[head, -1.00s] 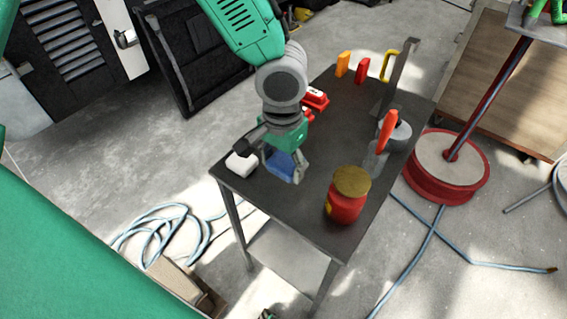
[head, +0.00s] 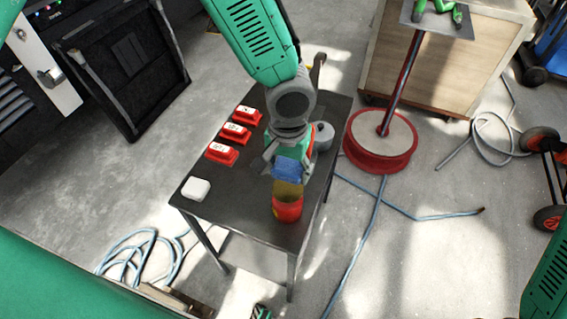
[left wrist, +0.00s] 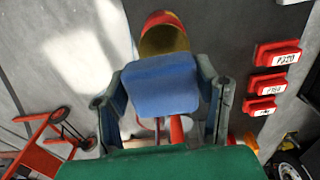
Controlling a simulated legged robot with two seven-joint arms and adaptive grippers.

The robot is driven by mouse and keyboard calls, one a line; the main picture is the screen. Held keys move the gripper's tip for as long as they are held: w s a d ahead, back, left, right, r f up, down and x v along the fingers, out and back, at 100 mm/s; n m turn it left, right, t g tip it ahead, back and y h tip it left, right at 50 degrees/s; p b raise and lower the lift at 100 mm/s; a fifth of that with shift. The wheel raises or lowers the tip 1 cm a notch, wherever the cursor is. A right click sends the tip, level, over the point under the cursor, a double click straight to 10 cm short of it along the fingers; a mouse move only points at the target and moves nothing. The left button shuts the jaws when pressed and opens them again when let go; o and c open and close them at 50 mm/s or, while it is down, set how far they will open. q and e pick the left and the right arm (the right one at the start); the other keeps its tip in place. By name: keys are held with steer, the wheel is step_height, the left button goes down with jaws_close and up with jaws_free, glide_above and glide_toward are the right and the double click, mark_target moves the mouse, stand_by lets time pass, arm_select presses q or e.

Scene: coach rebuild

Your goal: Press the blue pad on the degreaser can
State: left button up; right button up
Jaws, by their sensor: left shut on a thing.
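A blue pad (head: 287,170) is held between the fingers of my left gripper (head: 288,163). In the left wrist view the blue pad (left wrist: 160,87) fills the space between the two fingers. The degreaser can (head: 287,211) is red with a dull gold-brown top and stands near the table's front edge. The pad is at the can's top and overlaps it in the head view; I cannot tell whether they touch. In the left wrist view the can (left wrist: 158,18) lies just beyond the pad, partly hidden. My right gripper is not in view.
The dark table (head: 235,213) carries three red boxes (head: 234,134) with white labels, a white block (head: 196,189) and a grey round thing (head: 322,136). A red-based stand (head: 382,145) is right of the table. Hoses (head: 140,254) lie on the floor.

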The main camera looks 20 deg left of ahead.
mark_target(286, 192)
arm_select(q)
steer(key=shift+a+f+b, duration=0.35)
steer(key=shift+f+b, duration=0.1)
steer(key=shift+f, duration=0.15)
step_height(286, 192, down, 4)
steer(key=b, duration=0.3)
steer(key=shift+r, duration=0.2)
steer(key=shift+d+f+b, duration=0.4)
steer(key=shift+f+b, duration=0.15)
steer(key=shift+f, duration=0.05)
steer(key=shift+a, duration=0.1)
steer(key=shift+a, duration=0.3)
steer(key=shift+d+f, duration=0.1)
steer(key=shift+d, duration=0.2)
steer(key=shift+a+f+b, duration=0.2)
steer(key=shift+f+b, duration=0.1)
steer(key=shift+f, duration=0.05)
steer(key=shift+d+f+b, duration=0.1)
steer(key=shift+f+b, duration=0.3)
steer(key=shift+f, duration=0.2)
